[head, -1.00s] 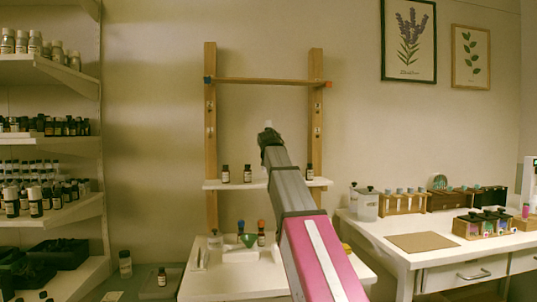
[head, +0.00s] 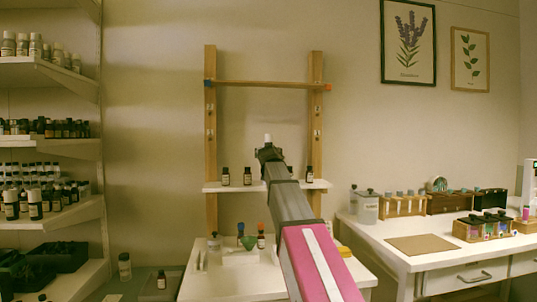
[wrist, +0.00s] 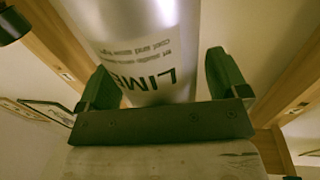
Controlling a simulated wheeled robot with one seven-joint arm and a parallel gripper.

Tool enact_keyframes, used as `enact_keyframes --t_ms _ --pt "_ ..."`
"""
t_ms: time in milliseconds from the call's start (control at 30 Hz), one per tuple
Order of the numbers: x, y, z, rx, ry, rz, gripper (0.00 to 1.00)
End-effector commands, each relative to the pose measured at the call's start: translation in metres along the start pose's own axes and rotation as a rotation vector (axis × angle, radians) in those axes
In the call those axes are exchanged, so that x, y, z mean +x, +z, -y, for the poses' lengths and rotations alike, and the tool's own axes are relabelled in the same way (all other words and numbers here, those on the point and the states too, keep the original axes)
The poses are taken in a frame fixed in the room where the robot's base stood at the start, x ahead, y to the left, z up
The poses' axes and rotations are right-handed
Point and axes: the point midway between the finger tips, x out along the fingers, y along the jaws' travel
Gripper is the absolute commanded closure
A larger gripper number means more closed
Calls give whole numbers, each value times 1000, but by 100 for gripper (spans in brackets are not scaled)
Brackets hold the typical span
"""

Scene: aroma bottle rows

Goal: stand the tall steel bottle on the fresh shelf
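The tall steel bottle (wrist: 150,50) is silvery with dark "LIME" lettering in the wrist view. It stands between the two fingers of my gripper (wrist: 165,85), which look closed around it. In the head view only its pale top (head: 268,138) shows above my gripper (head: 268,154); the rest is hidden by the gripper and arm. A white shelf (head: 214,186) spans the wooden rack, and my gripper appears just above its level in the picture. I cannot read a "fresh" label on any shelf.
A wooden crossbar (head: 262,83) runs above. My arm hides part of the shelf.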

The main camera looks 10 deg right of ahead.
Motion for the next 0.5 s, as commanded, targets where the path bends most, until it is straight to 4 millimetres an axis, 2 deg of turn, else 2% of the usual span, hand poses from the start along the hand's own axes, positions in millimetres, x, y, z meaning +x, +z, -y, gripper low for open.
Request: enact_keyframes --t_ms 333,500 --pt "0 -3 0 0 0 0 8" --pt "-17 -2 0 0 -1 0 8"
